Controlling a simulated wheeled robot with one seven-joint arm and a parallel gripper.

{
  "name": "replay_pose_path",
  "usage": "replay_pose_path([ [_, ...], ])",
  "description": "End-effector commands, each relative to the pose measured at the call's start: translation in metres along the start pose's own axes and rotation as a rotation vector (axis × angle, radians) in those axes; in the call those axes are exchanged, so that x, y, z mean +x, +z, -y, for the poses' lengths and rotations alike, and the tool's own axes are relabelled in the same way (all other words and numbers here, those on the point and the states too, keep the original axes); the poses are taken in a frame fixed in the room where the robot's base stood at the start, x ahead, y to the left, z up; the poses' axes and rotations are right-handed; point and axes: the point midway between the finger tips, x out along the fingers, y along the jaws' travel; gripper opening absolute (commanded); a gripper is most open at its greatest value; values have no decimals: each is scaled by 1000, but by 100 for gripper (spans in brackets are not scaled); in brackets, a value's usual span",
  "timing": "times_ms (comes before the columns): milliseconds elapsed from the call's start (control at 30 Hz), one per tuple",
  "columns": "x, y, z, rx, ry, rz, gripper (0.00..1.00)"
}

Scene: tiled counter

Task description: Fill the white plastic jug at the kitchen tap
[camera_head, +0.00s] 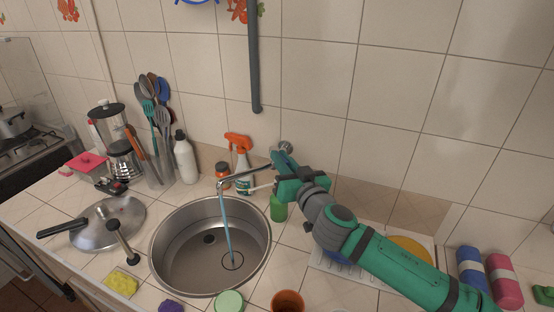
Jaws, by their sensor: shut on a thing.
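The tap (221,184) reaches out from the wall over the round steel sink (165,262). A bluish stream of water (227,225) runs from its spout into the sink. My gripper (280,172) is at the wall end of the tap, shut on the tap there; its fingers hide the exact part they hold. No jug stands under the stream, and I cannot pick out a white plastic jug. A white bottle (185,160) with a dark cap stands upright behind the sink's left side.
An orange-topped spray bottle (240,163) and a green cup (278,208) stand close to my gripper. A pot lid (108,225) lies left of the sink. An orange-brown pot (288,302) and sponges line the front edge. A grey pipe (255,60) hangs above.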

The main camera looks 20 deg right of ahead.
Motion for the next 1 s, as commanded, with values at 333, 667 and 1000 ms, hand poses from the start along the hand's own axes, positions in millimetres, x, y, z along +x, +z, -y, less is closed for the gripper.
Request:
replay_pose_path([
  [333, 0, -4, 0, -3, 1, -6, 29],
  [667, -1, -1, 0, -1, -1, -3, 29],
  [1000, -49, -2, -1, 2, 1, -4, 29],
])
